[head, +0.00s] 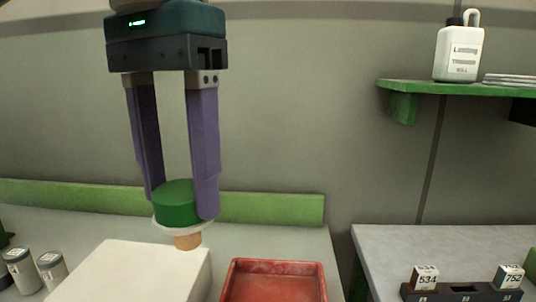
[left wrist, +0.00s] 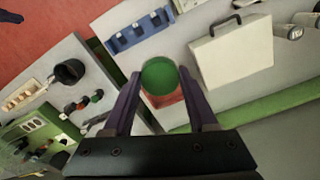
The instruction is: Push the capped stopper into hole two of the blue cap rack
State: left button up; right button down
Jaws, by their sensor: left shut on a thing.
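My left gripper (head: 183,205) is shut on the capped stopper, with its purple fingers on either side of the green cap (head: 177,203). Below the cap are a pale rim and a tan cork end (head: 188,241), pointing down. The stopper hangs in the air, slightly tilted, above and behind a white box. In the left wrist view the round green cap (left wrist: 159,76) sits between the fingertips (left wrist: 160,80). A blue rack (left wrist: 122,44) with several openings lies beyond it, up and to the left, apart from the stopper. Its hole numbers are not readable. My right gripper is not seen.
The white box (head: 128,272) stands at the front, with a red tray (head: 275,266) to its right. Grey jars (head: 52,268) stand at left. Past a gap, the right table holds a dark holder (head: 461,291) with tags. A green shelf (head: 450,88) holds a white bottle.

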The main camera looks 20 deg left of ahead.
pick_arm(q)
jog(key=shift+w+d+f+m, duration=0.1)
jog(key=shift+f+m, duration=0.4)
jog(key=d+f+m+b, duration=0.2)
jog(key=f+m, duration=0.4)
jog(key=f, duration=0.3)
jog(key=s+d+f+m+b, duration=0.1)
jog(key=d+f+m+b, duration=0.1)
jog(key=f+m, duration=0.5)
jog(key=s+d+f+m+b, duration=0.1)
jog(key=d+f+m+b, duration=0.2)
jog(key=f+m, duration=0.3)
jog(key=shift+s+f+m, duration=0.1)
jog(key=shift+f+m, duration=0.1)
jog(key=shift+f, duration=1.05)
jog(key=shift+s+f+m, duration=0.1)
jog(key=shift+f+m, duration=0.1)
jog(key=shift+f, duration=1.05)
jog(key=shift+p, duration=0.35)
jog(key=shift+f+b, duration=0.55)
jog(key=shift+f, duration=0.75)
jog(key=o, duration=1.4)
jog(key=shift+c, duration=0.2)
notch_tip(320, 180, up, 10)
jog(key=p, duration=0.1)
